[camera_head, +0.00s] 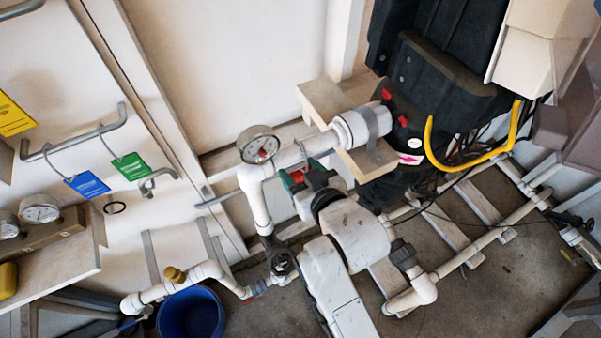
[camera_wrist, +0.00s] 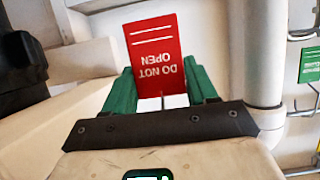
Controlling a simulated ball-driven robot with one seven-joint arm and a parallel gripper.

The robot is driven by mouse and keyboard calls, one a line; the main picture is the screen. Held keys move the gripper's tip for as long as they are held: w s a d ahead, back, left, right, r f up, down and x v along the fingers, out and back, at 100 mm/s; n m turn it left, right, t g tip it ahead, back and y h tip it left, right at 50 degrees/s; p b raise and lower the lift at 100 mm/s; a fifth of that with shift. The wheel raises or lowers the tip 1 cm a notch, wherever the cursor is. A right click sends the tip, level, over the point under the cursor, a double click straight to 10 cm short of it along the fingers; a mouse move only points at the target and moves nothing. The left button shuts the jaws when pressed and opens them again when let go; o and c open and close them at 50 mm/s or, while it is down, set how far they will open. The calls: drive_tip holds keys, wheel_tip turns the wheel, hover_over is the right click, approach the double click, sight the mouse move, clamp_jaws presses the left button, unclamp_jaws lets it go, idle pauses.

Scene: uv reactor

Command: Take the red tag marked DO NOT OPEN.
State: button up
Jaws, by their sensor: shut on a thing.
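The red tag (camera_wrist: 155,48) reads DO NOT OPEN in white letters, upside down in the wrist view. It stands between the two green fingers of my gripper (camera_wrist: 158,75), which is shut on it. A thin grey strand (camera_wrist: 163,101) shows below the tag between the fingers. In the head view, my gripper (camera_head: 303,172) is beside the white pipe, and only a small red patch of the tag (camera_head: 297,176) shows. Whether the tag touches anything else cannot be told.
A blue tag (camera_head: 87,184) and a green tag (camera_head: 130,166) hang from a grey rail (camera_head: 75,140) at the left. A yellow tag (camera_head: 12,116) is farther left. White pipes, a pressure gauge (camera_head: 258,145) and a black tank (camera_head: 440,80) crowd my arm. A blue bucket (camera_head: 191,315) stands below.

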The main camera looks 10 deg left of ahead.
drive_tip(key=shift+c, duration=0.9)
drive_tip(key=shift+r, duration=0.15)
